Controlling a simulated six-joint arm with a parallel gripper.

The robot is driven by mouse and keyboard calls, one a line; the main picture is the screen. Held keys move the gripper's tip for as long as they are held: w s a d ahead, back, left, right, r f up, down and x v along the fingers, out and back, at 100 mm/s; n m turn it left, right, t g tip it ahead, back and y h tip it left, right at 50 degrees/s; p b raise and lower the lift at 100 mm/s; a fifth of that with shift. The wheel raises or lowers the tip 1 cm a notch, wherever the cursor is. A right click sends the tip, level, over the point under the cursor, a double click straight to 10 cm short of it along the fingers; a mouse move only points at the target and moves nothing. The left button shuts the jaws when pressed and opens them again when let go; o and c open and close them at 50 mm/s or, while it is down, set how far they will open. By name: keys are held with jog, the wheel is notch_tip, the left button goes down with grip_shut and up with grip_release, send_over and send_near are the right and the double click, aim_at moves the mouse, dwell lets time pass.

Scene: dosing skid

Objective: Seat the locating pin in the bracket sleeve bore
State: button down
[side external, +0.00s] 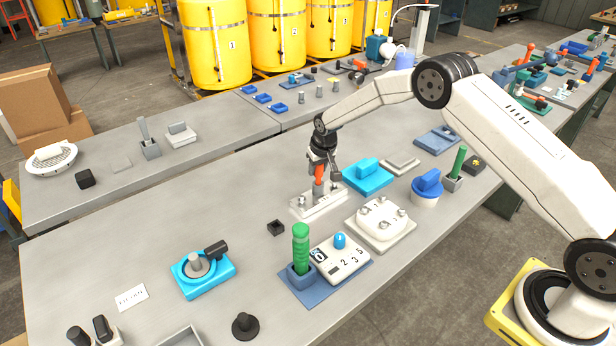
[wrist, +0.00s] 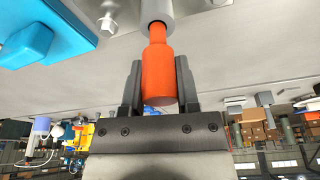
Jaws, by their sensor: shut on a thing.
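The locating pin (side external: 319,174) is orange with a narrower end. My gripper (side external: 322,163) is shut on it and holds it roughly upright above the white bracket (side external: 303,208). In the wrist view the pin (wrist: 158,75) sits between the two dark fingers of my gripper (wrist: 158,68). Its narrow end meets the dark bore of the grey sleeve (wrist: 155,10) and appears to be at or just inside the mouth. How deep it reaches is hidden. The sleeve (side external: 319,192) stands on the bracket in the side view.
A cyan block (side external: 368,177) lies close right of the bracket. A green-handled piece (side external: 301,250) stands nearer the camera. The bench left of the bracket is clear.

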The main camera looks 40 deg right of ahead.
jog(key=shift+f, duration=1.45)
jog(key=shift+c, duration=1.3)
grip_release()
jog(key=v, duration=0.7)
jog(key=shift+r, duration=0.4)
jog(key=shift+s, duration=0.15)
